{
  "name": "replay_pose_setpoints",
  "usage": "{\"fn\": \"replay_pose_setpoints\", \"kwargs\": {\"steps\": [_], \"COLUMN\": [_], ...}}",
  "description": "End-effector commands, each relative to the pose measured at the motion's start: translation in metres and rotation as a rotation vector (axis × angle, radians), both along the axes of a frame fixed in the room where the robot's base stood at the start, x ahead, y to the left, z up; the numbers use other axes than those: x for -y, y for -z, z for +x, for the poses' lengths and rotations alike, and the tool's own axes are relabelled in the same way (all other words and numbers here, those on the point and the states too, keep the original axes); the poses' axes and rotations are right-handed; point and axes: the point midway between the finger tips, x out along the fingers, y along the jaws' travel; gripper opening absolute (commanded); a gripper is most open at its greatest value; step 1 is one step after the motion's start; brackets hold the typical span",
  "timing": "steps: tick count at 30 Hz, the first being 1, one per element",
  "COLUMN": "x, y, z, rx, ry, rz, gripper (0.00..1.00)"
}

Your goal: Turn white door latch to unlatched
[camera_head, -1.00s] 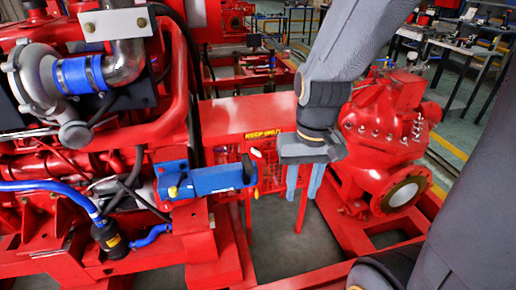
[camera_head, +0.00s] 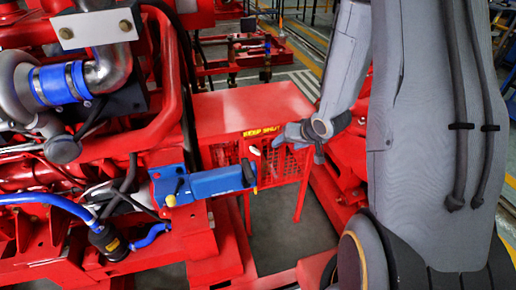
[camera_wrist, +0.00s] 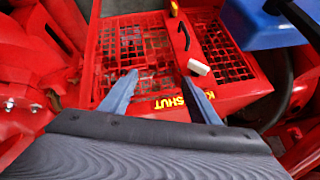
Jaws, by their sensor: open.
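The white door latch (camera_head: 254,151) is a small pale block on the front of the red guard box, below the yellow KEEP SHUT lettering. In the wrist view the white latch (camera_wrist: 198,67) lies just right of the right fingertip, near the edge between two red mesh panels. My gripper (camera_head: 291,143) is in front of the guard box, right of the latch. In the wrist view my gripper (camera_wrist: 159,77) is open, with two blue-grey fingers pointing at the mesh and nothing between them. Whether a finger touches the latch cannot be told.
A black handle (camera_wrist: 185,35) is on the mesh door beside the latch. The red engine (camera_head: 70,160) fills the left. Open floor (camera_head: 275,220) shows below the guard box.

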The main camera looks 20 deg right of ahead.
Motion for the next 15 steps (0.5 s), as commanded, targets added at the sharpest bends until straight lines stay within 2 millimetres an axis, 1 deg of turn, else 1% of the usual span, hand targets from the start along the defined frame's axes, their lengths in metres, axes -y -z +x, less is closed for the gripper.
{"fn": "replay_pose_setpoints", "kwargs": {"steps": [1,3,9,12,15], "x": [-0.005,-0.015,-0.041,-0.048,-0.053], "y": [0.008,0.015,0.021,0.021,0.022], "z": [0.001,0.005,0.002,0.0,0.001], "rx": [0.03,0.076,0.158,0.176,0.183], "ry": [-0.005,-0.013,-0.031,-0.034,-0.039], "rz": [0.067,0.166,0.403,0.469,0.497], "gripper": [0.56,0.56,0.56,0.56,0.56]}}
